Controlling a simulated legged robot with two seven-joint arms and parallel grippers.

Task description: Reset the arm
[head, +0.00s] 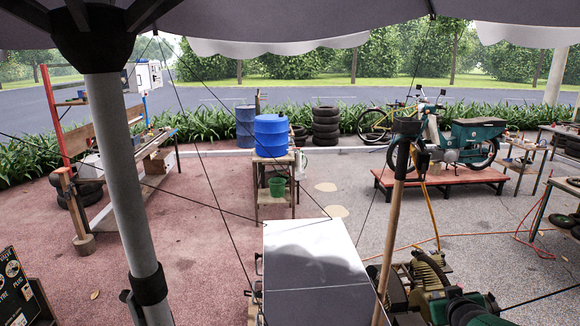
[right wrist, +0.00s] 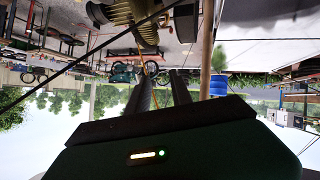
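The compressor (head: 432,283), with bronze cooling fins and dark green parts, stands at the lower right of the head view. Its fins (right wrist: 135,10) also show at the top of the right wrist view, which is upside down. My right gripper (right wrist: 162,76) shows two dark fingers side by side with a gap between them, and nothing is seen held. In the head view I cannot clearly separate it from the dark green parts at the bottom right. My left gripper is not seen in either view.
A wooden post (head: 396,215) with a yellow hose (head: 432,210) rises beside the compressor. A white-topped box (head: 315,270) stands in front of me. A grey pole (head: 122,190) crosses the left. A blue drum (head: 271,136) and a motorbike (head: 455,140) stand farther off. Paving at centre left is clear.

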